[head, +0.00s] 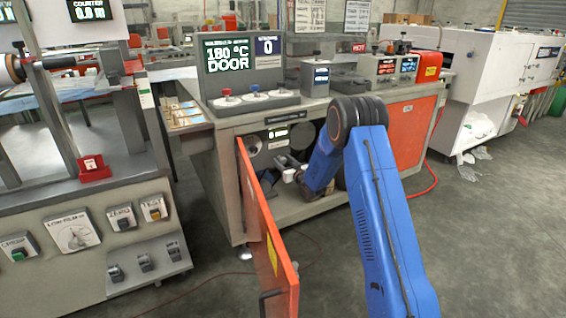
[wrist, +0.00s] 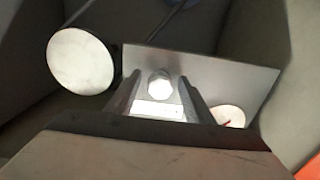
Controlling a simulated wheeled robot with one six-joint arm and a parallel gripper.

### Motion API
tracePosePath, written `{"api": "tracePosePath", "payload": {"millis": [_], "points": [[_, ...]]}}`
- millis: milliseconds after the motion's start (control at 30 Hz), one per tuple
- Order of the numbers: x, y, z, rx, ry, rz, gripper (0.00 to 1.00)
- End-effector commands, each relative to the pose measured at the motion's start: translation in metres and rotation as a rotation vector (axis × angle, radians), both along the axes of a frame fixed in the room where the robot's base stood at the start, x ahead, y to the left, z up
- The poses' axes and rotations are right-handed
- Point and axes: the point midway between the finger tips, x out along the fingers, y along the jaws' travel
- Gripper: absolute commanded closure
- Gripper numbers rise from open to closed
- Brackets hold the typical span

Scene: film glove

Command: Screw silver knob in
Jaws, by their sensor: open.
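A small round silver knob (wrist: 159,84) shows in the wrist view, in front of a flat grey plate (wrist: 230,80). My gripper (wrist: 161,78) is open, its two fingers to the left and right of the knob in this view. I cannot tell whether either finger touches it. In the head view my gripper (head: 287,166) is inside the open compartment of the bench (head: 222,195), below the small display. The knob cannot be made out there. How deep the knob sits is not visible.
The orange door (head: 262,232) stands open at the compartment's left. In the wrist view, a pale round disc (wrist: 80,61) lies left of the plate and a round dial (wrist: 228,116) right of my fingers. A display (head: 228,54) above reads 180 °C DOOR.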

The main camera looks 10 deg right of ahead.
Motion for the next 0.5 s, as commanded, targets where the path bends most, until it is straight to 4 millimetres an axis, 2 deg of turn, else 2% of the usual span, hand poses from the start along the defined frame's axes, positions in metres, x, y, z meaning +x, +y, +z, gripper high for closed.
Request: {"api": "tracePosePath", "payload": {"millis": [100,267,500], "points": [[-0.0001,0.0000,0.0000,0.000,0.000,0.000,0.55],[-0.0002,0.0000,0.0000,0.000,0.000,0.000,0.93],[-0.0003,0.0000,0.0000,0.010,0.003,0.000,0.94]]}}
